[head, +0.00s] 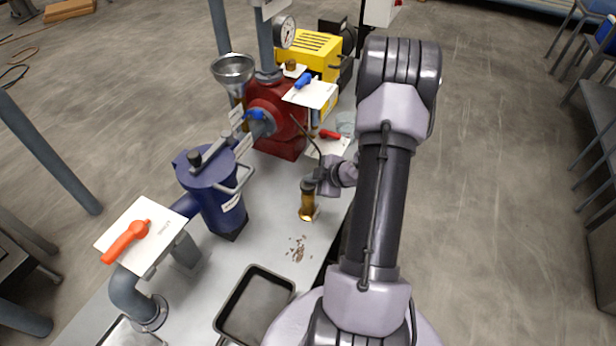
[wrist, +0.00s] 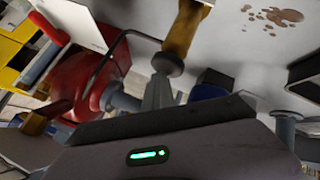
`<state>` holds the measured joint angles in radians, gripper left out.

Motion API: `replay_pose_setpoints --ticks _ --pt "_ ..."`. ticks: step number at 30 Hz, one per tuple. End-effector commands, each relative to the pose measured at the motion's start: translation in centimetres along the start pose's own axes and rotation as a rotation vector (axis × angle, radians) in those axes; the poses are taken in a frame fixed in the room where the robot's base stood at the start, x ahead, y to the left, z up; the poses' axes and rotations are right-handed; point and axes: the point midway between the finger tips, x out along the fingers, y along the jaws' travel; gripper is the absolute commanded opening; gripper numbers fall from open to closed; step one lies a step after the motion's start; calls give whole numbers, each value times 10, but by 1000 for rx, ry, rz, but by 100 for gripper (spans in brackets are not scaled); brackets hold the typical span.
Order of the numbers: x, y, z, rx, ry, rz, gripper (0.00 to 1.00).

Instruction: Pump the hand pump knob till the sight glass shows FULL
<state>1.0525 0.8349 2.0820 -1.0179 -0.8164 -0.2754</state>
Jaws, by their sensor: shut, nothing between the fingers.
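The brass hand pump (head: 307,205) stands upright on the grey bench, and its brass body (wrist: 186,28) also shows in the wrist view. Its knob (wrist: 168,64) is the dark round end facing my fingers. My gripper (head: 311,184) is shut and empty, right at the top of the pump; in the wrist view its fingertips (wrist: 163,80) meet or nearly meet the knob. I cannot tell whether they touch. My gripper hides most of the pump's top in the head view. I cannot make out the sight glass or a FULL reading.
A dark blue vessel (head: 215,192) and a red pump body (head: 272,118) stand left of and behind the pump. A lever with a red handle (head: 329,134) is close by. Brown spill (head: 298,249) and a black tray (head: 252,305) lie in front.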

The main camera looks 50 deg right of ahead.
Motion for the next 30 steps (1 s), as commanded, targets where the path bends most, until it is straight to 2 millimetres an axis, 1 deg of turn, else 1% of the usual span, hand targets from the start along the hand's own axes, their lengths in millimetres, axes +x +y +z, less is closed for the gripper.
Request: replay_pose_setpoints --ticks 8,30 --pt "-2 1 -2 1 -1 -1 0" --pt "-33 24 -24 0 0 -1 0"
